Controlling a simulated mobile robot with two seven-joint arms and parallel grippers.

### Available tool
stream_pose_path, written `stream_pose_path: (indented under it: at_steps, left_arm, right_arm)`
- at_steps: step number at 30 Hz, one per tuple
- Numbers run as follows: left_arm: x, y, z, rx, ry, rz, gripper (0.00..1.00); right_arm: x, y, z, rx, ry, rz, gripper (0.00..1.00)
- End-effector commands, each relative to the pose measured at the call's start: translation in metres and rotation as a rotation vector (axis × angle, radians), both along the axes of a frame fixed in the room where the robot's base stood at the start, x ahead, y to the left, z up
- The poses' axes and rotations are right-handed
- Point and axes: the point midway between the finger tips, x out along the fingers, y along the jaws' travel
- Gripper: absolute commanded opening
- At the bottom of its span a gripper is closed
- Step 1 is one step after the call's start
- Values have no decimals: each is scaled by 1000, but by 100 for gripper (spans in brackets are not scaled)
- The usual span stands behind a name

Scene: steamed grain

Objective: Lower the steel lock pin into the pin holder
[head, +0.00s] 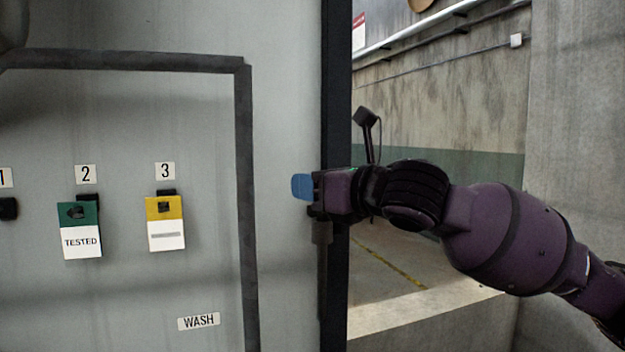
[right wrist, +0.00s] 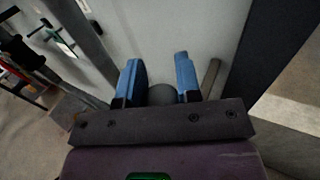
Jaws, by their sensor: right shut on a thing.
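My right gripper (head: 302,187), with blue fingertips, is in front of the pale wall panel, close to its dark right edge. It also shows in the right wrist view (right wrist: 159,78), shut on a dark rounded piece (right wrist: 162,94) that I take for the steel lock pin; the fingers hide much of it. A dark upright rod or tube (head: 322,270) shows just below the gripper, and a grey one (right wrist: 210,78) shows beside the right finger in the wrist view. I cannot tell whether this is the pin's shaft or the pin holder. My left gripper is not in view.
Left of the gripper, a green and white TESTED tag (head: 80,230) and a yellow and white tag (head: 165,222) hang on hooks under numbers 2 and 3. A WASH label (head: 199,321) is lower down. A dark vertical post (head: 336,90) edges the panel.

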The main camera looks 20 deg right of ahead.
Motion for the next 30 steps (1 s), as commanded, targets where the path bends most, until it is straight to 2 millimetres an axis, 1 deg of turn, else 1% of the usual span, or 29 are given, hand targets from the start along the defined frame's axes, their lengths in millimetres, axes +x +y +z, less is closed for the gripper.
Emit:
stream_pose_path:
  at_steps: [7, 18, 19, 21, 24, 25, 30]
  left_arm:
    - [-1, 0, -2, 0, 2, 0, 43]
    - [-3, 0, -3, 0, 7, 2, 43]
    - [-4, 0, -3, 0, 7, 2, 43]
    - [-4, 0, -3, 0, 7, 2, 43]
    - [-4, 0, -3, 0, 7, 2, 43]
    - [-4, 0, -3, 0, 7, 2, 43]
    - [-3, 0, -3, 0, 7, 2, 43]
  right_arm:
    - [0, 0, -5, 0, -2, 0, 0]
    - [0, 0, -5, -1, -3, 0, 0]
    - [0, 0, -6, 0, -2, 0, 33]
    - [0, 0, -6, 0, -1, 0, 44]
    - [0, 0, -6, 0, -1, 0, 59]
    - [0, 0, -6, 0, -1, 0, 62]
    - [0, 0, -6, -1, -1, 0, 62]
